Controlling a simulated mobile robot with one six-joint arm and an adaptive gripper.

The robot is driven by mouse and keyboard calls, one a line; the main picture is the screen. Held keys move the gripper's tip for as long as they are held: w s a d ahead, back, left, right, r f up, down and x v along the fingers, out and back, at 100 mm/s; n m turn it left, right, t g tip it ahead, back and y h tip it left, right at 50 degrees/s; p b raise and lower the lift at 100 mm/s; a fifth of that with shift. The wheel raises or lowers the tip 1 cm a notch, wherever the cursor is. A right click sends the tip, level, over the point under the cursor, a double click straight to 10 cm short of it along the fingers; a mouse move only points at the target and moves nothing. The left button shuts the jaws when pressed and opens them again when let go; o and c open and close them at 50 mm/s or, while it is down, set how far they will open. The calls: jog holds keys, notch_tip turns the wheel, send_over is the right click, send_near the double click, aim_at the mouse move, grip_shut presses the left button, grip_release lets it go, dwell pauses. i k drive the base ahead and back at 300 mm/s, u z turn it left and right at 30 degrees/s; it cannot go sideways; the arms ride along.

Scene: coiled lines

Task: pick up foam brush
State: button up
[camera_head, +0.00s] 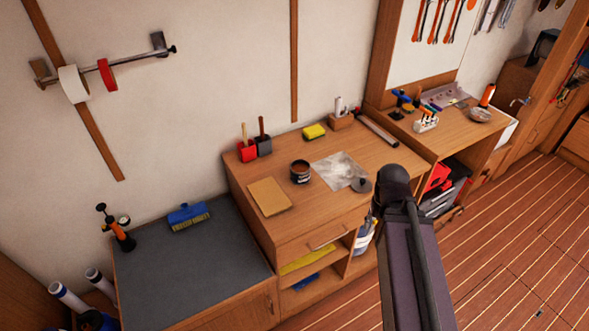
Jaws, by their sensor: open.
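Two brush-like items stand upright side by side at the back left of the wooden bench, against the wall. One has a red block-shaped lower part and a light wooden handle (246,148). The other has a dark grey lower part and a dark handle (264,144). Either could be the foam brush; I cannot tell which, or whether the blocks are foam or holders. My arm rises from the bottom right, in front of the bench's right part. My gripper cannot be made out, and nothing of mine touches the two items.
On the wooden bench (230,176) are a dark open can (300,172), a tan sheet (269,196), a grey stained sheet (339,170) and a yellow sponge (314,131). A blue brush (188,217) lies on the lower grey-topped cabinet (190,275), otherwise mostly clear.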

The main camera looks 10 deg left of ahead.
aim_at(244, 126)
jog(key=k, duration=0.65)
jog(key=u, duration=0.65)
jog(key=i, duration=1.5)
jog(key=u, duration=0.2)
